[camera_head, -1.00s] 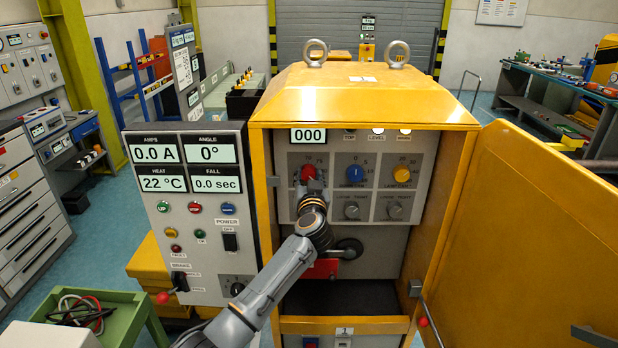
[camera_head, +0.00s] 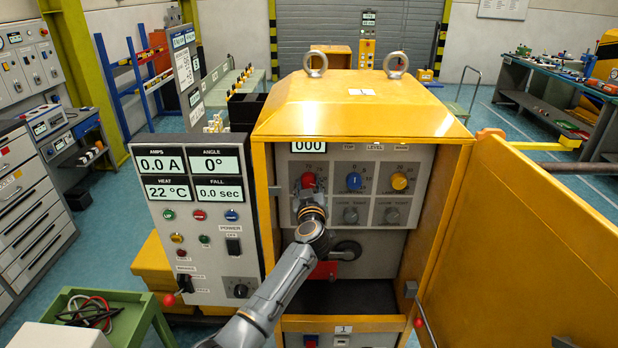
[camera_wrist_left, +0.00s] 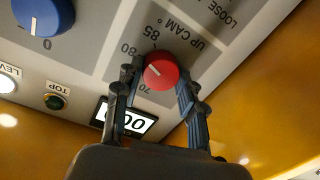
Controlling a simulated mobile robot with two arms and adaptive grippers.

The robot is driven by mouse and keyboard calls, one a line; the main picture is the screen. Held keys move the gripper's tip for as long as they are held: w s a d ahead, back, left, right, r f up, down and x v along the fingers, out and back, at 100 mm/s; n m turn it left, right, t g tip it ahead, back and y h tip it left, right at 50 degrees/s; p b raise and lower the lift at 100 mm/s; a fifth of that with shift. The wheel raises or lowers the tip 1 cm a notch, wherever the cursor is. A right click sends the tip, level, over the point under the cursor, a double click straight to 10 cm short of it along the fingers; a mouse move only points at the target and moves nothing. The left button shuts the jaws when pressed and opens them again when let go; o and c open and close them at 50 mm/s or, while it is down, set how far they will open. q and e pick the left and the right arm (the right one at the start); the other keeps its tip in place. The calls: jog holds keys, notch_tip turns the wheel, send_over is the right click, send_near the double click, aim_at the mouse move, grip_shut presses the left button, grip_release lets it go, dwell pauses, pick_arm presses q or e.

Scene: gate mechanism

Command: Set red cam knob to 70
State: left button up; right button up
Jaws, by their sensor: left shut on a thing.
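The red cam knob (camera_head: 308,180) is on the upper left of the grey panel inside the yellow cabinet. In the left wrist view the red knob (camera_wrist_left: 161,72) sits between my left gripper's fingers (camera_wrist_left: 160,84), which are shut on its sides. Its short white mark points toward the left side of the scale. The numbers 70, 80 and 85 show around it; a finger hides part of the scale, so I cannot tell the exact setting. My left gripper (camera_head: 309,194) reaches the knob from below in the head view. My right gripper is out of view.
A blue knob (camera_head: 354,181) and a yellow knob (camera_head: 399,181) are to the right. Grey knobs are below. A display (camera_head: 308,146) above reads 000. The open yellow door (camera_head: 530,240) stands at the right, and a meter panel (camera_head: 205,220) at the left.

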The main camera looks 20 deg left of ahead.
pick_arm(q)
jog(key=n, duration=0.4)
jog(key=shift+n, duration=0.3)
jog(key=n, duration=0.6)
jog(key=shift+a+h, duration=0.1)
jog(key=shift+h, duration=0.3)
jog(key=n, duration=0.5)
jog(key=shift+f+h, duration=0.1)
jog(key=shift+h, duration=0.2)
jog(key=n, duration=0.4)
jog(key=shift+a+f+n, duration=0.1)
jog(key=shift+n, duration=0.3)
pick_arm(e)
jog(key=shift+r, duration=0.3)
pick_arm(q)
jog(key=o, duration=1.2)
jog(key=shift+s, duration=0.15)
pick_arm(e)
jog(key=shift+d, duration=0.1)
pick_arm(q)
jog(key=v, duration=1.1)
jog(key=shift+s+f, duration=0.1)
jog(key=shift+s, duration=0.35)
